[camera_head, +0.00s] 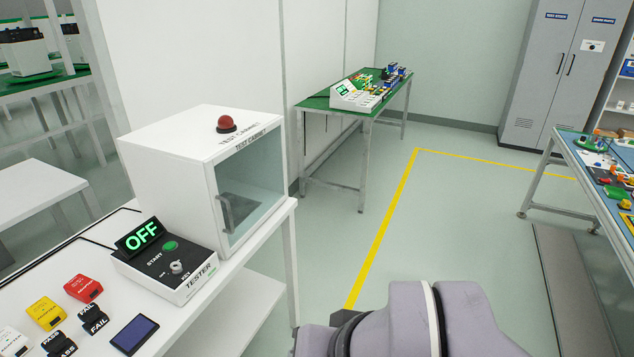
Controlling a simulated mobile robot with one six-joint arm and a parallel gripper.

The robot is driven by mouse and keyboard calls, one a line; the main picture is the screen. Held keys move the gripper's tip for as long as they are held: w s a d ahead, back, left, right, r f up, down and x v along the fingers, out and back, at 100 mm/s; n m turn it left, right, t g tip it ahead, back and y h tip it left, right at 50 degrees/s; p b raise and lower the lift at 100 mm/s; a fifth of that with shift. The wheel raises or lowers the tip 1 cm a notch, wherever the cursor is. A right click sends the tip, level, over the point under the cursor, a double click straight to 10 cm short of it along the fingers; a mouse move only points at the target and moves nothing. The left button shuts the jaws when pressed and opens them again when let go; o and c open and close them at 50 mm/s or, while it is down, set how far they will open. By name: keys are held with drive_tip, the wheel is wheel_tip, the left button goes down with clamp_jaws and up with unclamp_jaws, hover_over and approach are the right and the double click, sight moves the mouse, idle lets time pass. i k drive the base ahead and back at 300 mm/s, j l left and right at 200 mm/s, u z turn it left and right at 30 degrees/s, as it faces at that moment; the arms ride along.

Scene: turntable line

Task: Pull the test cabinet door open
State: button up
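The test cabinet (176,165) is a white box with a red dome on top and "TEST CABINET" lettering. It stands on a white table at the left. Its glass door (258,180) faces right and looks shut. A grey vertical bar handle (227,214) is on the door's near edge. A dark object shows dimly behind the glass. Part of my grey arm shows at the bottom centre, to the right of the cabinet and apart from it. My gripper is not in view.
A tester box (166,262) reading "OFF" stands in front of the cabinet, close to the handle side. Coloured blocks (83,288) lie on the white table (262,246). A green-topped table (318,103) is behind, and a blue-topped table at right. Floor (345,220) right of the cabinet is clear.

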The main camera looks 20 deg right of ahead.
sight(228, 251)
drive_tip(key=i+j+z, duration=0.15)
drive_tip(key=i, duration=0.4)
drive_tip(key=i+j+z, duration=0.1)
drive_tip(key=i+j, duration=0.15)
drive_tip(key=i, duration=0.3)
